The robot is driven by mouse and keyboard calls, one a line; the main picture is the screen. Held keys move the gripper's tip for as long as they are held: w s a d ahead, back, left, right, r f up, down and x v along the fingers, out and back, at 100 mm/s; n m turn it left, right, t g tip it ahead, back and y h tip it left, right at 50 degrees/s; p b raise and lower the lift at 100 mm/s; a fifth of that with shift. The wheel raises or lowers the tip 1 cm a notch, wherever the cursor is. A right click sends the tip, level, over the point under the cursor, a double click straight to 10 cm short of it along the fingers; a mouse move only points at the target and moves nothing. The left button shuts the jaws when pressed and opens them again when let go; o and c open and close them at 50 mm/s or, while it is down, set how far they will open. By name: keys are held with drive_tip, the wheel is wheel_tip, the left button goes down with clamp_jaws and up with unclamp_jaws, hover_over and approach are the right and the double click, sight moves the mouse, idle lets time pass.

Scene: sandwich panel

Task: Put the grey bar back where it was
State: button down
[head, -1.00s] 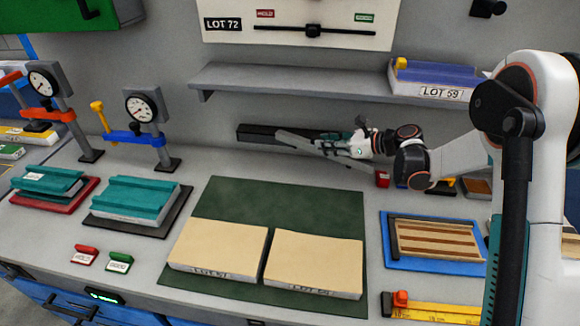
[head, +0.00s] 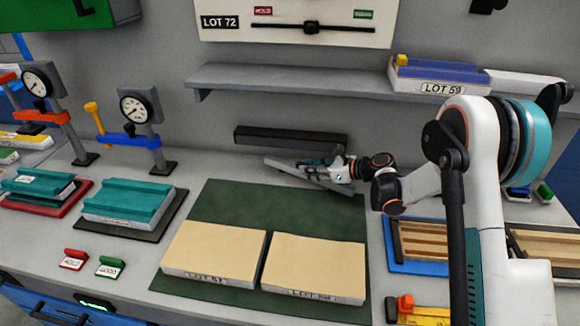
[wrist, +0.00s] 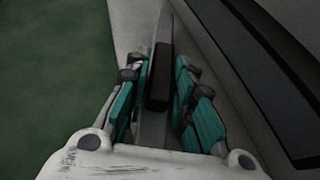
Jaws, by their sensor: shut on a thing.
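The grey bar (head: 280,168) is held in my gripper (head: 322,168), low at the back of the bench, between the dark green mat and the back wall. In the wrist view the bar (wrist: 163,45) runs lengthwise between the teal-padded fingers of my gripper (wrist: 162,80), which are shut on it. A small dark block shows on or along the bar there. A long black bar (head: 290,138) lies behind it along the wall; it also shows in the wrist view (wrist: 270,65). I cannot tell whether the grey bar touches the bench.
Two tan panels lie on the green mat (head: 215,205). A shelf (head: 290,78) overhangs the back and holds a LOT 59 tray (head: 440,88). Gauge stands (head: 140,108) are at left, a blue tray (head: 415,267) at right.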

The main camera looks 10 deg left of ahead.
sight(290, 164)
drive_tip(key=w+a, duration=0.1)
drive_tip(key=a, duration=0.1)
drive_tip(key=a+b, duration=0.1)
drive_tip(key=a, duration=0.2)
drive_tip(key=w+a, duration=0.1)
drive_tip(key=a, duration=0.1)
drive_tip(key=shift+w+a+b, duration=0.3)
drive_tip(key=shift+a+b, duration=0.05)
drive_tip(key=shift+b, duration=0.05)
drive_tip(key=shift+w+a+f, duration=0.1)
drive_tip(key=shift+a+f, duration=0.05)
drive_tip(key=shift+f, duration=0.15)
drive_tip(key=shift+f+b, duration=0.3)
drive_tip(key=shift+b, duration=0.1)
drive_tip(key=c, duration=1.4)
unclamp_jaws()
drive_tip(key=shift+o, duration=0.2)
drive_tip(key=shift+d+r, duration=0.15)
drive_tip(key=shift+d, duration=0.1)
drive_tip(key=p+v, duration=0.3)
drive_tip(key=v, duration=0.8)
drive_tip(key=shift+s+d+r, duration=0.1)
drive_tip(key=shift+s+d, duration=0.15)
drive_tip(key=shift+d, duration=0.05)
